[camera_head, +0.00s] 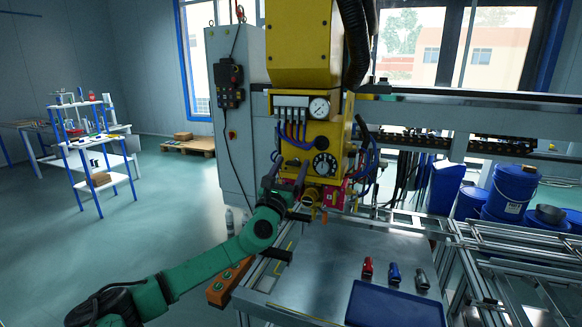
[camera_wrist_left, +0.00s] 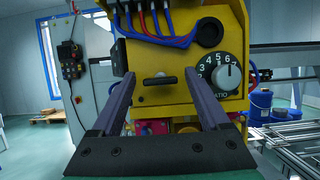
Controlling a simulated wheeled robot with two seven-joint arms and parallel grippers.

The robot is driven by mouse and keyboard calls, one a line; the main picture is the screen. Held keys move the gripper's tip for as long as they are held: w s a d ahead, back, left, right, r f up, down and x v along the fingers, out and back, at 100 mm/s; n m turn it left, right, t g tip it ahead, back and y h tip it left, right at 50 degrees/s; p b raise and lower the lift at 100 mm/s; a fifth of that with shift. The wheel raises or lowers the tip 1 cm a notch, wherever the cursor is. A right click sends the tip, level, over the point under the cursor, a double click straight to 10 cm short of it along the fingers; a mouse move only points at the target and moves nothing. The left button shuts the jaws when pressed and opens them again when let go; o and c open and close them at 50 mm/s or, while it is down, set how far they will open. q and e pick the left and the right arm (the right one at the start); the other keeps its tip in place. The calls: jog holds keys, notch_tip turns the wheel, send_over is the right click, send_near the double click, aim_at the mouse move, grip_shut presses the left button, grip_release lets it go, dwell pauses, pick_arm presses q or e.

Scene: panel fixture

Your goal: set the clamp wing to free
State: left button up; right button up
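A small dark horizontal bar, likely the clamp wing (camera_wrist_left: 160,80), sits on the yellow panel (camera_wrist_left: 170,98) in the left wrist view. I see no label on it that reads free. My left gripper (camera_wrist_left: 157,74) is open, with one finger on each side of the bar in the picture. The fingers point at the panel and nothing is between them; I cannot tell how far they are from it. In the head view the left gripper (camera_head: 287,177) is at the lower left of the yellow machine (camera_head: 317,131) and hides the bar. My right gripper is not in view.
A numbered dial (camera_wrist_left: 228,74) is right of the fingers, with blue and red hoses (camera_wrist_left: 150,22) above. A grey table (camera_head: 320,262) holds a blue tray (camera_head: 395,305) and red, blue and grey small items. An orange button box (camera_head: 229,281) lies beside my left arm.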

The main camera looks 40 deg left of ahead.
pick_arm(q)
grip_shut()
jog(key=shift+n+y, duration=0.4)
jog(key=shift+n, duration=0.2)
jog(key=n+y, duration=0.1)
jog(key=n, duration=0.1)
jog(key=n+g+y, duration=0.1)
jog(key=n, duration=0.2)
jog(key=shift+d+g, duration=0.1)
jog(key=shift+g, duration=0.2)
jog(key=n+g+y, duration=0.1)
jog(key=n, duration=0.2)
jog(key=n+g+y+p, duration=0.1)
jog(key=n, duration=0.2)
jog(key=shift+r, duration=0.15)
jog(key=n+g+p, duration=0.1)
jog(key=n, duration=0.2)
jog(key=n+g+p, duration=0.1)
jog(key=n+g, duration=0.1)
jog(key=n, duration=0.1)
jog(key=shift+r+n+y+p, duration=0.1)
jog(key=shift+n+y+p, duration=0.2)
jog(key=shift+y+p, duration=0.1)
jog(key=shift+n+g+h+p, duration=0.5)
jog(key=shift+n+p, duration=0.5)
jog(key=shift+n, duration=0.8)
